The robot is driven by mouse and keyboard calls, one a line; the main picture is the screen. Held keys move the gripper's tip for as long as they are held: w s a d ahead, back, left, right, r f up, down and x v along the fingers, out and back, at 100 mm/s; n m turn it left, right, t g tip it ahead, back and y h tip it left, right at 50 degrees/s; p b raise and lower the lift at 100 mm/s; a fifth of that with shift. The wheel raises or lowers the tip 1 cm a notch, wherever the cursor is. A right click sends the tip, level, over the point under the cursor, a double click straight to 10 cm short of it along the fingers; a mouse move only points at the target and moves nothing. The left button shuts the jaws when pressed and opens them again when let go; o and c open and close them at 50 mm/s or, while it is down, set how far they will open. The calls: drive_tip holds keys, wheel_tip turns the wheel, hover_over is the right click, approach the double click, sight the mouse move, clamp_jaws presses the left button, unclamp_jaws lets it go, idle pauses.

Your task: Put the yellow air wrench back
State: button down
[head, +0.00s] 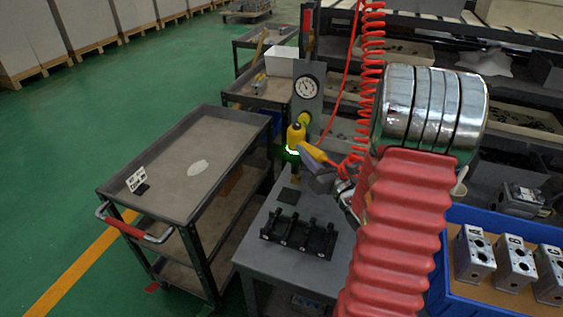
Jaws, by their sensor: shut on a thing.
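The yellow air wrench (297,135) is upright in front of the gauge panel, above the grey workbench (325,262). A green ring glows around its lower body, and a yellow part slants down to the right. My gripper (318,172) is shut on this slanting part, to the right of the wrench body. The fingertips are small here and partly hidden. A red coiled hose (372,60) hangs down from above to just right of the wrench. I cannot tell whether the wrench touches a holder behind it.
A black fixture (298,234) and a small dark pad (288,195) lie on the workbench. A gauge panel (306,90) stands behind. A grey cart (235,150) is at left. A blue crate (500,217) with several metal valve blocks is at right. My arm blocks part of the view.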

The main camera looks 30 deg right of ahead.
drive_tip(key=s+d+r+m+h, duration=0.1)
drive_tip(key=s+d+r+h, duration=0.1)
drive_tip(key=d, duration=0.5)
drive_tip(key=s+d+r+m+h, duration=0.1)
drive_tip(key=s+d+r+h, duration=0.1)
drive_tip(key=s+d, duration=0.3)
drive_tip(key=d, duration=0.3)
drive_tip(key=shift+s+d+r+m+g, duration=0.2)
drive_tip(key=shift+d+r+m+g, duration=0.05)
drive_tip(key=shift+r+m+g, duration=0.05)
drive_tip(key=shift+f, duration=0.1)
